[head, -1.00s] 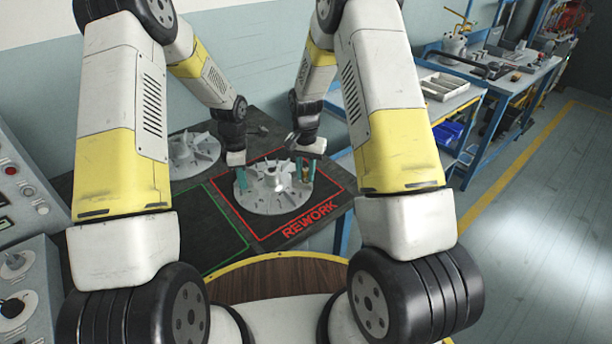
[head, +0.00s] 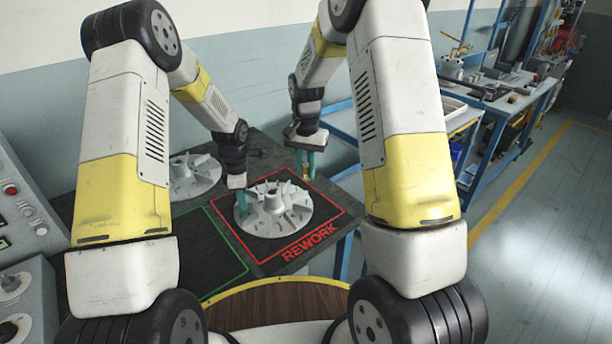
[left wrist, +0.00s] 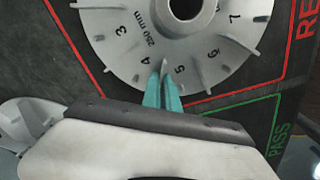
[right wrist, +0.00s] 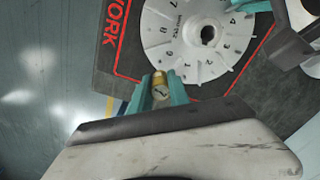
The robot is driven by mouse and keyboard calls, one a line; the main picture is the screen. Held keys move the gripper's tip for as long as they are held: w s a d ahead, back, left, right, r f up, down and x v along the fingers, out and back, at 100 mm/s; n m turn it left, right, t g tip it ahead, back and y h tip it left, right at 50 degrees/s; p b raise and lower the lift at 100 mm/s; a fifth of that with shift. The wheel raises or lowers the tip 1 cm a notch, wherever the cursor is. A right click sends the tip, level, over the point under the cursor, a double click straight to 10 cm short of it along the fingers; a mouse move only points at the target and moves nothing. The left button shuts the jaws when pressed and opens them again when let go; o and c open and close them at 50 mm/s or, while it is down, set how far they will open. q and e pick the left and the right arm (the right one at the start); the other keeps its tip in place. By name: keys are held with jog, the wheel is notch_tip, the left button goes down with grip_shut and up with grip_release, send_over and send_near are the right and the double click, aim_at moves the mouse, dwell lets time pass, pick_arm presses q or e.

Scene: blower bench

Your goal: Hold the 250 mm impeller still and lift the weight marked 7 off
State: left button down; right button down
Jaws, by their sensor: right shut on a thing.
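The grey 250 mm impeller (head: 268,222) lies flat inside the red REWORK outline. Its numbered vanes and size marking also show in the left wrist view (left wrist: 212,72) and the right wrist view (right wrist: 180,60). My left gripper (head: 243,220) is at its near-left rim, with its teal fingers (left wrist: 164,90) close together around a vane between the numbers 4 and 5. My right gripper (head: 306,165) is shut on a small brass weight (right wrist: 161,92) whose end face carries a mark that looks like 7. The weight is held above and apart from the impeller, at its far right.
A second grey impeller (head: 192,178) lies on the dark bench at the back left. A green PASS outline (head: 222,270) left of the REWORK area is empty where visible. Control boxes (head: 25,215) stand at the left, and a blue-framed bench with tools (head: 500,90) is at the right.

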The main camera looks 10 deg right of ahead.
aim_at(306, 166)
pick_arm(q)
jog(key=shift+s+f, duration=0.15)
pick_arm(e)
jog(key=shift+r, duration=2.2)
pick_arm(q)
jog(key=c, duration=1.6)
grip_release()
jog(key=shift+o, duration=0.2)
